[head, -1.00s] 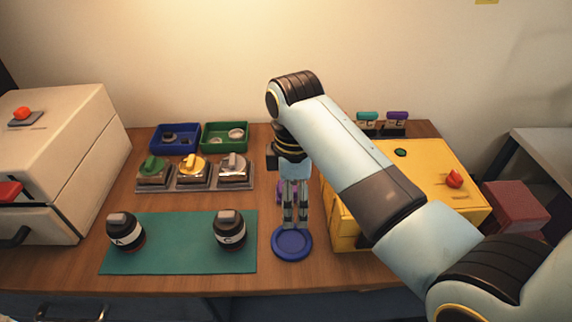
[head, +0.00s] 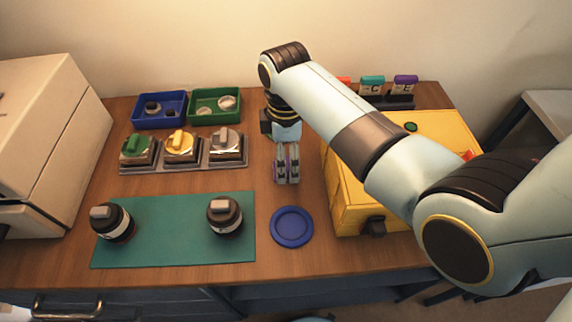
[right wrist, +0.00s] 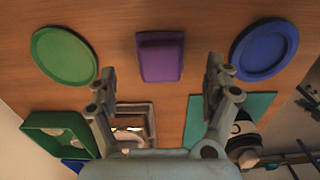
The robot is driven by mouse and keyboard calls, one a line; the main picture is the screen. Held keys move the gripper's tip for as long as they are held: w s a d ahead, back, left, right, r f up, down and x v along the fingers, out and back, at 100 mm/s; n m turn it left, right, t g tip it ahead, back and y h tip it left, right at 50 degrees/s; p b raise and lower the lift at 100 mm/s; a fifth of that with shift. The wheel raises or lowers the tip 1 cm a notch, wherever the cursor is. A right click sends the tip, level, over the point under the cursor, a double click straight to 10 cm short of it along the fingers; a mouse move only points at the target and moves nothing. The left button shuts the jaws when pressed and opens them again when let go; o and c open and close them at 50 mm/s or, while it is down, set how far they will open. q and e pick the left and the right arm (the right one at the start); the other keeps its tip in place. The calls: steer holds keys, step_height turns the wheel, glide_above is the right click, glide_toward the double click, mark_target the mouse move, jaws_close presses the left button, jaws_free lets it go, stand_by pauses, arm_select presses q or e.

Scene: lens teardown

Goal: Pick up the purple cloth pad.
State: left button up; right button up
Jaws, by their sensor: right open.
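The purple cloth pad (right wrist: 160,57) lies on the bare wood in the right wrist view, between a green round dish (right wrist: 64,55) and a blue round dish (right wrist: 264,50). My right gripper (right wrist: 160,75) is open and empty, with one finger to each side of the pad's line and the pad beyond the fingertips. In the head view my right gripper (head: 287,181) points down behind the blue dish (head: 292,227). Only purple slivers show around its fingers there, so the pad is mostly hidden. My left gripper is not in view.
A yellow box (head: 345,200) stands close to the right of the gripper.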

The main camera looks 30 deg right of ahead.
steer(key=shift+f, duration=1.5)
steer(key=c, duration=1.3)
steer(key=shift+o, duration=0.2)
step_height(320, 180, up, 10)
steer(key=shift+r, duration=0.1)
steer(key=o, duration=0.4)
steer(key=shift+c, duration=1.4)
